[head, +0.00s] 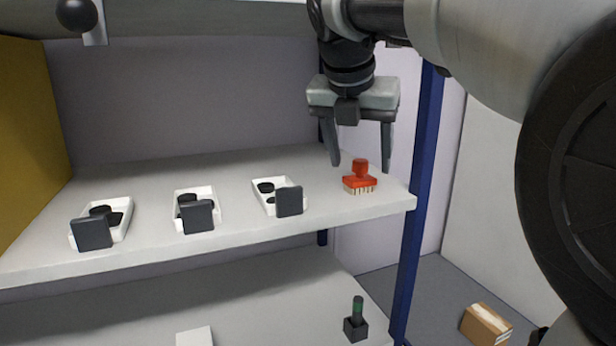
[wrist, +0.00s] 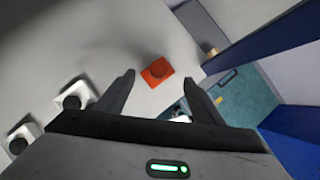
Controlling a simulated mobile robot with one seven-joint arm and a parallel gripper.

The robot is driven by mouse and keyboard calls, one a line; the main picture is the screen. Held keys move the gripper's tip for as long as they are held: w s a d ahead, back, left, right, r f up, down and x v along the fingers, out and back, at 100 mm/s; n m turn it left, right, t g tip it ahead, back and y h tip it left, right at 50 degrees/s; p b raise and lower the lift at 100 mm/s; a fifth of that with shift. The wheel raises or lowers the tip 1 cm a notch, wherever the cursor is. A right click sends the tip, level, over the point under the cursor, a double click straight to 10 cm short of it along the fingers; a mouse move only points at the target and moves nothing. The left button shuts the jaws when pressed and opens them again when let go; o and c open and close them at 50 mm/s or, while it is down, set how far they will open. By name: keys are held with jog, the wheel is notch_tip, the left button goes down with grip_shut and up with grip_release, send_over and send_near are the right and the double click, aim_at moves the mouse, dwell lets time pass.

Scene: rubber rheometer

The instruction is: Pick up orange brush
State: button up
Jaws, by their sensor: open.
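The orange brush (head: 359,180) stands upright near the right end of the upper shelf (head: 240,238), bristles down with its small knob on top. In the wrist view the brush (wrist: 157,72) shows from above as an orange block, ahead of and between the fingertips. My gripper (head: 362,165) is open and points down above the brush, with nothing between its fingers. In the wrist view the fingers of my gripper (wrist: 165,78) are spread on either side of the brush, and they do not appear to touch it.
Several white trays with black round pieces stand left of the brush, the nearest one (head: 263,205) with a dark square plate (head: 289,201) at its front. A blue post (head: 420,150) rises at the shelf's right end. A dark holder with a green-topped item (head: 357,310) is below.

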aim_at(361, 162)
jog(key=x, duration=0.5)
jog(key=shift+w+d+b, duration=0.1)
jog(key=shift+w+b, duration=0.15)
jog(key=shift+b, duration=0.1)
jog(key=c, duration=0.8)
jog(key=shift+c, duration=0.2)
jog(key=shift+r, duration=0.55)
jog(key=shift+s+r, duration=0.2)
jog(key=s+a, duration=0.4)
jog(key=s, duration=0.4)
jog(key=s+a+b, duration=0.1)
jog(key=s+a, duration=0.3)
jog(key=s, duration=0.3)
jog(key=shift+s, duration=0.35)
jog(key=shift+a, duration=0.1)
